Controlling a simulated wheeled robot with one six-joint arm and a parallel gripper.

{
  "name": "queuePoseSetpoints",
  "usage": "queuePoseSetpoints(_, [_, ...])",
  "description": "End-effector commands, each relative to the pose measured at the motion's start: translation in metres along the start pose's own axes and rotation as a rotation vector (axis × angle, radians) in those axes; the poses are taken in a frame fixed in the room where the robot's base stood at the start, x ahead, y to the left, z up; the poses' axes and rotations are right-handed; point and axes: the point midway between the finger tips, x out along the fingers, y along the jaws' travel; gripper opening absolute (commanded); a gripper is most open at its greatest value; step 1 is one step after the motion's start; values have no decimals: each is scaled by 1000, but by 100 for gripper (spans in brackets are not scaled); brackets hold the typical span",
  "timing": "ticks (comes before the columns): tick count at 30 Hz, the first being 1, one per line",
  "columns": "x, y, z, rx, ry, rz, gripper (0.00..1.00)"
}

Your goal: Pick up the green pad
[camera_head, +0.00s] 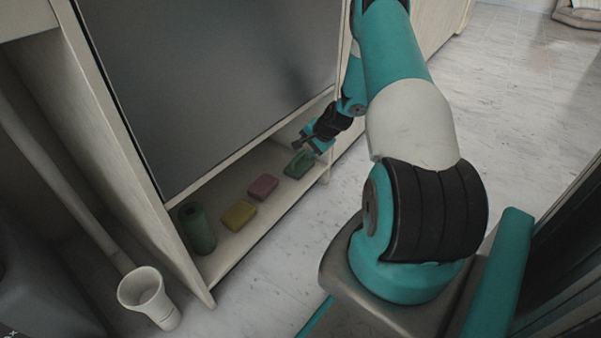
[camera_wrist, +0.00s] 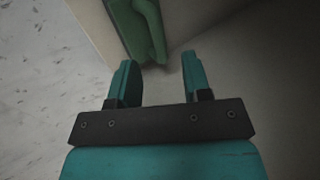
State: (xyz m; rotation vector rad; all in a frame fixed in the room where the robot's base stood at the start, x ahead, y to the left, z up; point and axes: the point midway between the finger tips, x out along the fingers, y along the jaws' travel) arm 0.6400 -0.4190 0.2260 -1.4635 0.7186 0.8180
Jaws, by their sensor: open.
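The green pad (camera_head: 300,164) lies on the low shelf near its right end. It also shows at the top of the wrist view (camera_wrist: 146,30), partly cut off by the frame edge. My gripper (camera_head: 308,142) is just above and beside the pad in the head view. In the wrist view my gripper (camera_wrist: 160,66) has its two teal fingers apart with nothing between them. The near end of the pad is just beyond the fingertips, nearer the left finger. I cannot tell whether a finger touches it.
On the same shelf (camera_head: 232,262) lie a pink pad (camera_head: 262,187) and a yellow pad (camera_head: 239,215), and a dark green cylinder (camera_head: 197,228) stands at the left. A dark panel (camera_head: 210,80) hangs above the shelf.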

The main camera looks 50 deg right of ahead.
Motion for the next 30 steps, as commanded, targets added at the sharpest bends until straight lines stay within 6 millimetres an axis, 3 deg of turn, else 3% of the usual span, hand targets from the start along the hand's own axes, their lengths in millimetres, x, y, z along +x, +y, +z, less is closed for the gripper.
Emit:
queuePoseSetpoints(8, [16, 2, -1, 0, 2, 0, 44])
queuePoseSetpoints(19, [61, 6, -1, 1, 3, 0, 44])
queuePoseSetpoints(27, [61, 3, -1, 3, 3, 0, 44])
queuePoseSetpoints(30, [61, 3, -1, 3, 3, 0, 22])
